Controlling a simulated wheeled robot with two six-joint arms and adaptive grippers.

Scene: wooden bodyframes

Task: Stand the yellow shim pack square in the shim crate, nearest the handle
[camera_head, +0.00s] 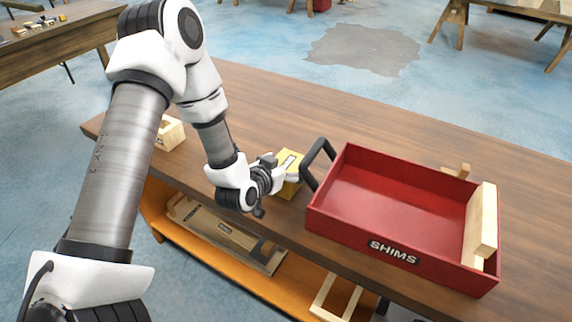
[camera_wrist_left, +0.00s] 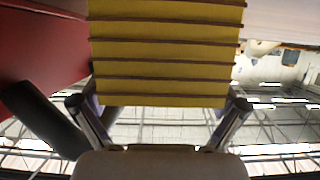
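The yellow shim pack (camera_head: 290,161) has a label on its upper face. It is at my left gripper (camera_head: 282,174), left of the crate's handle and outside the crate. In the left wrist view the pack (camera_wrist_left: 165,50), with dark lines across it, sits between the two fingers of the gripper (camera_wrist_left: 158,104), which look closed on its sides. Whether its underside touches the table is hidden. The red shim crate (camera_head: 345,233), marked SHIMS, stands on the table. Its dark handle (camera_head: 319,160) is on its left end. My right gripper is not in view.
A pale wooden block (camera_head: 482,224) stands along the crate's right end; the rest of its floor is bare. A small wooden piece (camera_head: 461,171) shows behind the crate. A wooden box (camera_head: 170,133) stands at the table's left. The table (camera_head: 270,105) behind the pack is clear.

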